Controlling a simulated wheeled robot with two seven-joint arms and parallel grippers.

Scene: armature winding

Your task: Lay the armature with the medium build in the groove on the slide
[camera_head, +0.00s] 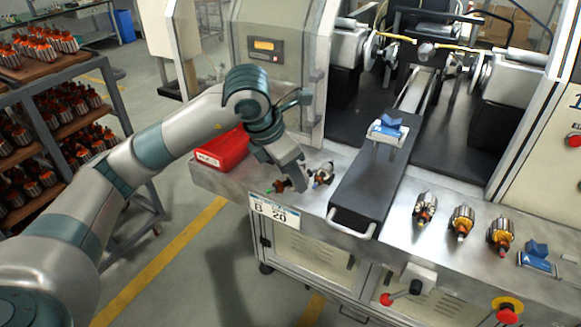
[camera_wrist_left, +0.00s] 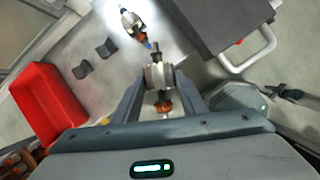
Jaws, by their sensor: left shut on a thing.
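My left gripper (camera_head: 294,186) reaches down over the steel table left of the slide. In the left wrist view the gripper (camera_wrist_left: 161,92) is shut on an armature (camera_wrist_left: 158,76) with a silver core and a copper-orange end. In the head view the gripper hides most of it. A second armature (camera_head: 322,173) lies close by, apart from the fingers; it also shows in the left wrist view (camera_wrist_left: 132,22). The black slide (camera_head: 362,188) carries a blue grooved rest (camera_head: 388,126), which looks empty. My right gripper is not in view.
Several armatures, among them one (camera_head: 462,221), lie right of the slide beside a blue block (camera_head: 537,256). A red bin (camera_head: 222,149) stands at the table's left. The slide's handle (camera_head: 351,226) juts out in front. Winding machinery (camera_head: 425,52) stands behind.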

